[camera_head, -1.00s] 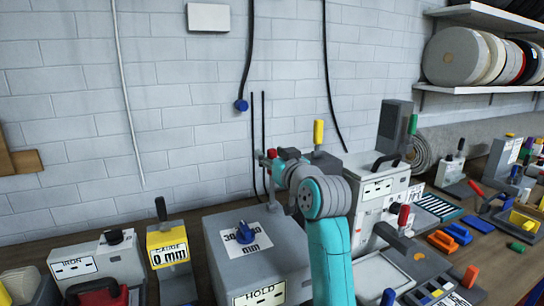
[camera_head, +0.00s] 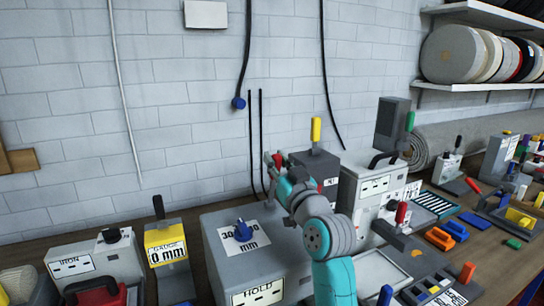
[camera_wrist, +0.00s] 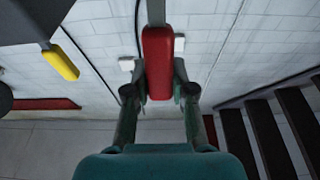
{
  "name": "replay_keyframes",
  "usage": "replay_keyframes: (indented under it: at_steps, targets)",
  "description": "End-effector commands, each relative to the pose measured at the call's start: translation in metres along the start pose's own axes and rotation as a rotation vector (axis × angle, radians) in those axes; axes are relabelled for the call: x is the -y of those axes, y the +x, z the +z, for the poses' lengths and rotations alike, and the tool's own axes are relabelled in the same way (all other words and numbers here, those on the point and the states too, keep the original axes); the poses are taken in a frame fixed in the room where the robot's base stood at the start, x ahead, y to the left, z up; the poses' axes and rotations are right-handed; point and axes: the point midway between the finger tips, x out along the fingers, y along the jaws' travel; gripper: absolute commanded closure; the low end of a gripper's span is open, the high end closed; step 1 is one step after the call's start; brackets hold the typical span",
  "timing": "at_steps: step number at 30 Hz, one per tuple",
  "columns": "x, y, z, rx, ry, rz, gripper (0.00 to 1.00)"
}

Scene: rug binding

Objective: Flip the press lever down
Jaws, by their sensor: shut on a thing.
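In the wrist view, a red lever handle (camera_wrist: 158,62) on a grey bar lies between the two fingers of my gripper (camera_wrist: 160,92). The fingers are shut on its sides. In the head view, my gripper (camera_head: 271,168) is at the left side of a dark box (camera_head: 327,168), behind the HOLD box. A bit of the red handle (camera_head: 277,160) shows at its tip. The lever's lower end and mount are hidden by my arm. A yellow lever (camera_head: 316,130) stands upright on the dark box; it also shows in the wrist view (camera_wrist: 60,62).
The grey HOLD box (camera_head: 220,270) with a blue knob (camera_head: 243,230) stands in front left of my gripper. A white-grey machine (camera_head: 362,188) with a red-tipped lever (camera_head: 402,213) is to the right. Black cables (camera_head: 247,50) hang on the brick wall behind.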

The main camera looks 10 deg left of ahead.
Motion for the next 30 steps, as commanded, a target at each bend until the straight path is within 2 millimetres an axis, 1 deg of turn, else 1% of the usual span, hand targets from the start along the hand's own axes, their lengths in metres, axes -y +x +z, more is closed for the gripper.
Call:
replay_keyframes:
  at_steps: [1,6,17,18,21,30]
  targets:
    - [0.001,-0.005,0.003,-0.022,0.002,-0.002,1.0]
    - [0.001,-0.014,0.003,-0.089,0.001,0.0,1.0]
    - [0.0,-0.016,0.002,-0.105,0.001,0.002,1.0]
    - [0.0,-0.016,0.002,-0.104,0.001,0.002,0.71]
    - [0.0,-0.016,0.002,-0.105,0.001,0.002,0.5]
    - [0.0,-0.017,0.001,-0.105,0.001,0.002,0.5]
